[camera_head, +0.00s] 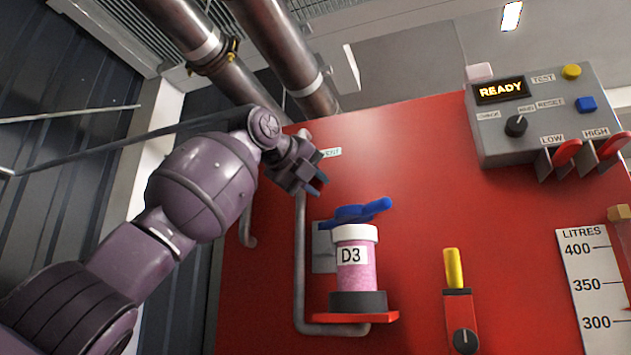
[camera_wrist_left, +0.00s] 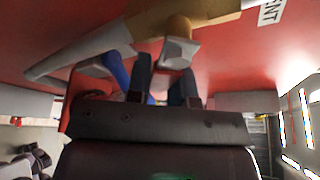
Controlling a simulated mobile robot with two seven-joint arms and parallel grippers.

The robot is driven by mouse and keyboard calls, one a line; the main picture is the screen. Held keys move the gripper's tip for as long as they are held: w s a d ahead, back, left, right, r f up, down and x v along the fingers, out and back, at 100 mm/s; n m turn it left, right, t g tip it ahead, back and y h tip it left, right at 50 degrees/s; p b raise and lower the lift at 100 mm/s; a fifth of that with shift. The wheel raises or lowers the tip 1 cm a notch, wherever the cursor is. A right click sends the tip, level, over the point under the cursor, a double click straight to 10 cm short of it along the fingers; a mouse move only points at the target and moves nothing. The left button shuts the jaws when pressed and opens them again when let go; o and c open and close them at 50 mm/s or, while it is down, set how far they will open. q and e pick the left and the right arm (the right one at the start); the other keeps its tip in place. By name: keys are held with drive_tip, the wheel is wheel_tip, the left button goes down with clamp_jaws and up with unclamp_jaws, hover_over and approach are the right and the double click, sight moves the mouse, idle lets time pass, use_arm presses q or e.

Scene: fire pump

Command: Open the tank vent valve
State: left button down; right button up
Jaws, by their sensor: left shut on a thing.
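The tank vent valve shows in the left wrist view as a brass body (camera_wrist_left: 160,22) with a silver nut, close ahead of the fingers. My left gripper (camera_head: 316,174) is at the red panel's upper left, beside the small vent label (camera_head: 332,153). In the head view the gripper hides most of the valve. My right gripper is not in view.
Below right, a second blue lever (camera_head: 362,211) sits above a pink D3 canister (camera_head: 356,265) on a red shelf. A grey pipe (camera_head: 299,265) runs down the red panel (camera_head: 430,170). A control box (camera_head: 545,110) reads READY. A yellow lever (camera_head: 453,268) stands lower right.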

use_arm(q)
drive_tip(key=shift+w+a+f+m+y, duration=0.1)
drive_tip(key=shift+a+f+m+y, duration=0.2)
drive_tip(key=shift+m+y, duration=0.35)
drive_tip(key=c, duration=1.2)
unclamp_jaws()
drive_tip(key=shift+o, duration=1)
drive_tip(key=shift+d, duration=0.15)
